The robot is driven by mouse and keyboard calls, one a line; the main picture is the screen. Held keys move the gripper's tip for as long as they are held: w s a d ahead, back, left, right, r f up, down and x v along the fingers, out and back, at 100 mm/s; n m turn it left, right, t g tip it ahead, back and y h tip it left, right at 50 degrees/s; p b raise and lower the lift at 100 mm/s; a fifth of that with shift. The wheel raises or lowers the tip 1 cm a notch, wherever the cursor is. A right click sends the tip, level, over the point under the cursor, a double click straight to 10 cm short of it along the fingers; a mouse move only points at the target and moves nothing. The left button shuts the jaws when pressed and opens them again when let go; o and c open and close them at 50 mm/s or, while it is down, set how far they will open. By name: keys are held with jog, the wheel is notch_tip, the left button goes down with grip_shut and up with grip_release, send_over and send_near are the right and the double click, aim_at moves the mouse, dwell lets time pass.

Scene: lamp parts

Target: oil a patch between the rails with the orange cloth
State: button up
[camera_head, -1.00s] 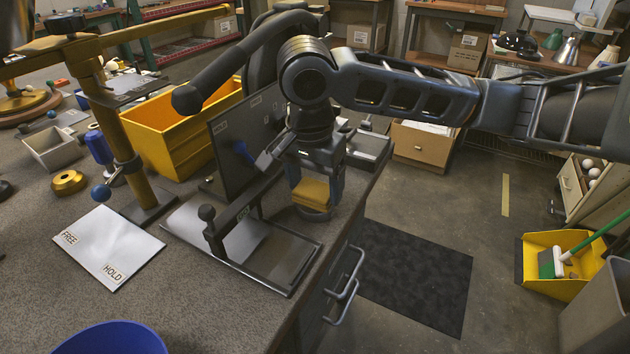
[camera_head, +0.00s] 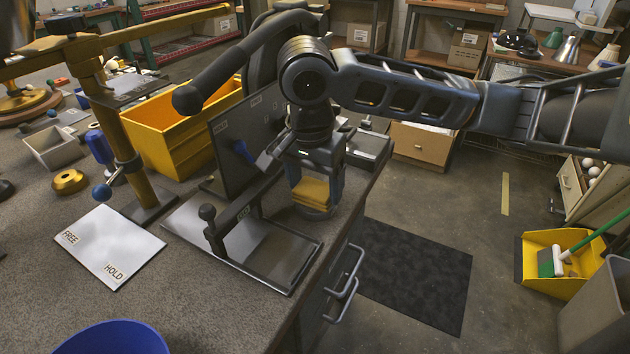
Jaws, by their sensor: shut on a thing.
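My gripper (camera_head: 314,193) points down near the bench's right edge and is shut on the orange cloth (camera_head: 312,192), a folded yellow-orange pad between its fingers. Under the cloth is a round dark thing, partly hidden by the gripper; I cannot tell whether the cloth touches it. A dark metal plate (camera_head: 275,252) with raised edges and a black knobbed lever lies on the bench just left of and in front of the gripper. I cannot clearly tell whether its edges are the rails.
A dark upright panel (camera_head: 232,158) stands close left of my gripper. A yellow bin (camera_head: 165,133) is behind it. A white FREE/HOLD card (camera_head: 108,246), a brass post (camera_head: 112,125) and a blue bowl (camera_head: 112,340) are to the left.

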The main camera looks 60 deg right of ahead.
aim_at(315, 189)
jog(key=shift+r+p, duration=3.5)
jog(key=shift+p, duration=0.15)
